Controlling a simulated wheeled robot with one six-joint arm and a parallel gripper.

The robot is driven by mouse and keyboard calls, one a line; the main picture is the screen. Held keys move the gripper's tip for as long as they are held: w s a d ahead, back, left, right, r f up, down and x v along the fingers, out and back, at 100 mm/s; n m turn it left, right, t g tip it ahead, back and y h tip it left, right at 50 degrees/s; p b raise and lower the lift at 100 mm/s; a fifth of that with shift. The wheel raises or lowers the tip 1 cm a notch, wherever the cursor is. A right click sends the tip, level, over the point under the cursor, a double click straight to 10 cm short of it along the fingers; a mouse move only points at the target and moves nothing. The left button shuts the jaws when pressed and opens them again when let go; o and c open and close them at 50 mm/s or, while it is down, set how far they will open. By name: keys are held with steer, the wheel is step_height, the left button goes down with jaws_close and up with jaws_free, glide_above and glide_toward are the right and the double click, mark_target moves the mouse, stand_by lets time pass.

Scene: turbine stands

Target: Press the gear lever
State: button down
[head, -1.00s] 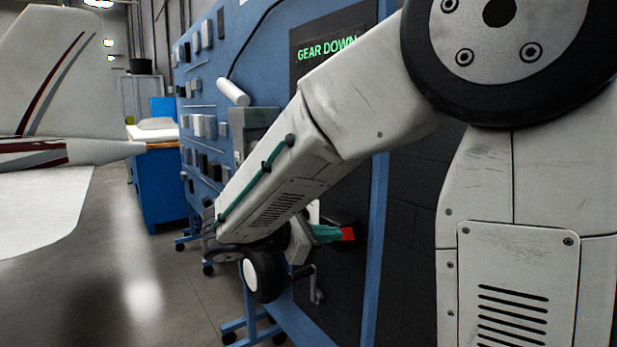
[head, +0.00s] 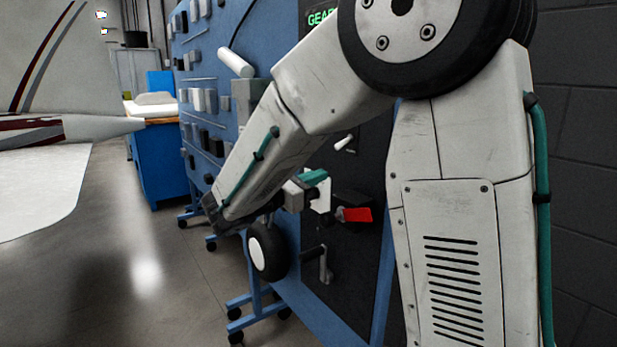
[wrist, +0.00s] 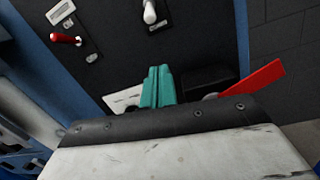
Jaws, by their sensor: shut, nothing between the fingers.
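My gripper shows as teal fingers (head: 315,178) in the head view and in the wrist view (wrist: 158,87). The fingers are closed together and hold nothing. They are in front of the dark panel (head: 348,285), beside a white plate (head: 322,196). A wheel-shaped knob with a black rim and white face (head: 267,251), which looks like the gear lever's end, is below and left of the fingers, apart from them. In the wrist view my own wrist covers the area below the fingers, and the knob does not show.
A red handle (head: 357,215) sticks out right of the fingers; it also shows in the wrist view (wrist: 252,90). A white toggle (head: 343,142) is above, a grey crank (head: 323,265) below. A red-knobbed lever (wrist: 65,38) is upper left. Open floor (head: 140,270) lies left.

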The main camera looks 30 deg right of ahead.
mark_target(343, 143)
steer(key=d, duration=0.6)
steer(key=shift+w+r, duration=0.25)
steer(key=shift+s+a+r, duration=0.15)
steer(key=shift+a+r, duration=0.1)
steer(key=shift+r, duration=0.35)
steer(key=shift+s+a+r, duration=0.1)
steer(key=shift+a+r, duration=0.1)
steer(key=shift+r, duration=0.35)
steer(key=shift+s+a+r, duration=0.15)
steer(key=shift+a+r, duration=0.15)
steer(key=shift+r, duration=0.4)
steer(key=shift+a+r+y, duration=0.25)
steer(key=shift+r+y, duration=0.15)
steer(key=shift+y, duration=0.3)
steer(key=r+y, duration=0.1)
steer(key=y, duration=0.1)
steer(key=r+y, duration=0.1)
steer(key=y, duration=0.1)
steer(key=r+y, duration=0.1)
steer(key=y, duration=0.1)
steer(key=shift+a+r+g, duration=0.1)
steer(key=shift+a+g, duration=0.3)
steer(key=shift+r, duration=0.15)
